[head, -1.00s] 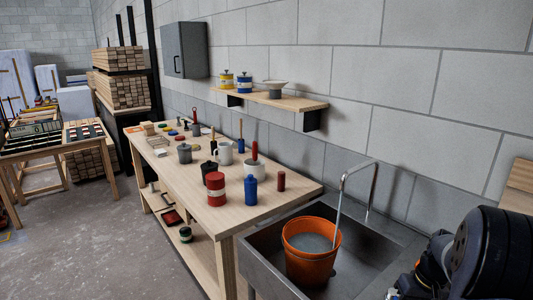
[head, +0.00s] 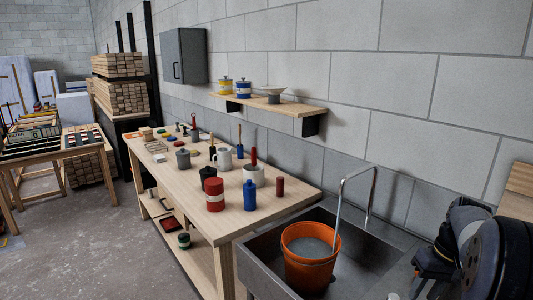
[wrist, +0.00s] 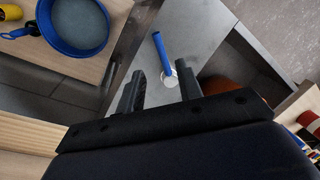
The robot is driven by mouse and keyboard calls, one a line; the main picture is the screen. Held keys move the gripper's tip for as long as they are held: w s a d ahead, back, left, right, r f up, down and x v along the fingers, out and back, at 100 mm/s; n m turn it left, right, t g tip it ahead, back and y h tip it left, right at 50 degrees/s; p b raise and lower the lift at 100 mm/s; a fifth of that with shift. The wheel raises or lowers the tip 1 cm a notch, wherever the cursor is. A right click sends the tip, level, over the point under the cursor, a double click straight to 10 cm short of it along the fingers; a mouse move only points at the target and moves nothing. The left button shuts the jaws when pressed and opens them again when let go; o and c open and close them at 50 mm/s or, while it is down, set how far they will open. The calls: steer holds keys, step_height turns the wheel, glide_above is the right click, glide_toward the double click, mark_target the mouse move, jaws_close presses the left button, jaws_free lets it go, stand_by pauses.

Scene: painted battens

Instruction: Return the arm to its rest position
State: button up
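My gripper (wrist: 160,75) shows in the wrist view with its two dark fingers apart and nothing held between them. Beyond the fingertips, a blue-handled tool (wrist: 162,54) with a pale round end stands or lies on a grey metal surface; I cannot tell which. In the head view my arm (head: 485,255) is folded at the lower right, beside the sink. The fingers cannot be made out clearly there.
The steel sink (head: 262,262) holds an orange bucket (head: 308,268) under a tall tap (head: 371,200). The wooden bench (head: 232,222) carries several pots and tools. A wall shelf (head: 292,107) hangs above. A blue round dish (wrist: 62,45) shows in the wrist view.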

steer(key=f, duration=0.3)
steer(key=a+f, duration=0.1)
steer(key=f, duration=0.4)
steer(key=shift+w+a+f+p, duration=0.1)
steer(key=shift+a+f+p, duration=0.2)
steer(key=shift+a, duration=0.05)
steer(key=shift+a+f, duration=0.2)
steer(key=shift+f, duration=0.1)
steer(key=shift+a+m, duration=0.4)
steer(key=shift+m, duration=0.5)
steer(key=shift+w+r, duration=0.1)
steer(key=shift+r, duration=0.05)
